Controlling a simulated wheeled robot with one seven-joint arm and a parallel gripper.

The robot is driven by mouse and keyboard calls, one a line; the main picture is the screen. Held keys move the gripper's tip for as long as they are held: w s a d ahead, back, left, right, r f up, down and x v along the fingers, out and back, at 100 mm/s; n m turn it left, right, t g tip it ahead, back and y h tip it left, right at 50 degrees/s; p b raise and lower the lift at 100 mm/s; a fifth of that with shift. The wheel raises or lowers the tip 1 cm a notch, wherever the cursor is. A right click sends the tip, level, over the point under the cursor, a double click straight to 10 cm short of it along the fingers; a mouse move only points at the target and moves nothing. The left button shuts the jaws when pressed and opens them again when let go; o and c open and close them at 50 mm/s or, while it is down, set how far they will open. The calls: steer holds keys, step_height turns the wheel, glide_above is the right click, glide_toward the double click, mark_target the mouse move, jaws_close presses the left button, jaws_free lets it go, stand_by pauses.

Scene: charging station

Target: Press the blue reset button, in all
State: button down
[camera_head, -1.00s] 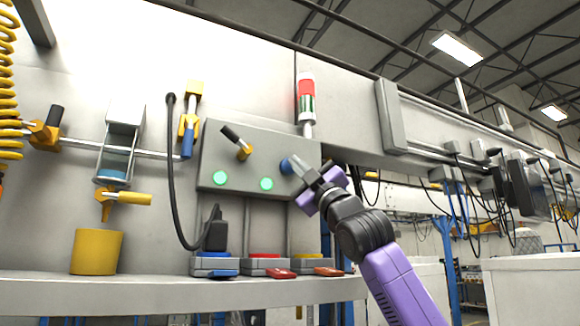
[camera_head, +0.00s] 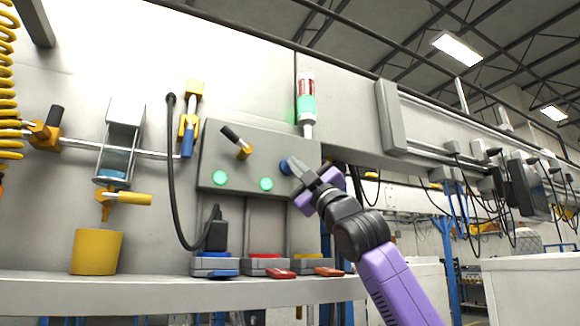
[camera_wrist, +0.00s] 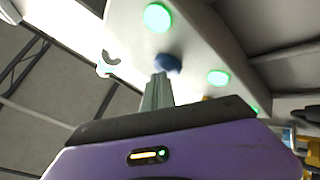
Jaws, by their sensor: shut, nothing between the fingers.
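The blue reset button (camera_head: 285,166) is on the right part of the grey control box (camera_head: 215,150), above and right of two lit green lamps. My gripper (camera_head: 294,165) is shut and empty, with its fingertips at the button and partly covering it. In the wrist view the blue button (camera_wrist: 168,63) shows just beyond the shut fingertips (camera_wrist: 159,78). They look in contact or nearly so; how far the button is pushed in cannot be told.
A stack light (camera_head: 307,105) above the box glows green. A black-handled lever (camera_head: 237,142) sticks out of the box. A black plug with cable (camera_head: 214,235) stands in the blue socket base (camera_head: 213,265). A yellow cup (camera_head: 97,252) stands on the shelf.

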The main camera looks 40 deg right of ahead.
steer(key=shift+s, duration=0.15)
steer(key=shift+s+a+b, duration=0.2)
steer(key=shift+s+b, duration=0.15)
steer(key=shift+s, duration=0.3)
steer(key=shift+s+a+b, duration=0.25)
steer(key=shift+s+b, duration=0.1)
steer(key=shift+s, duration=0.45)
steer(key=shift+s+a+b, duration=0.2)
steer(key=shift+s+b, duration=0.15)
steer(key=shift+s, duration=0.5)
steer(key=shift+s+a+b, duration=0.25)
steer(key=shift+s+b, duration=0.1)
steer(key=shift+s, duration=0.45)
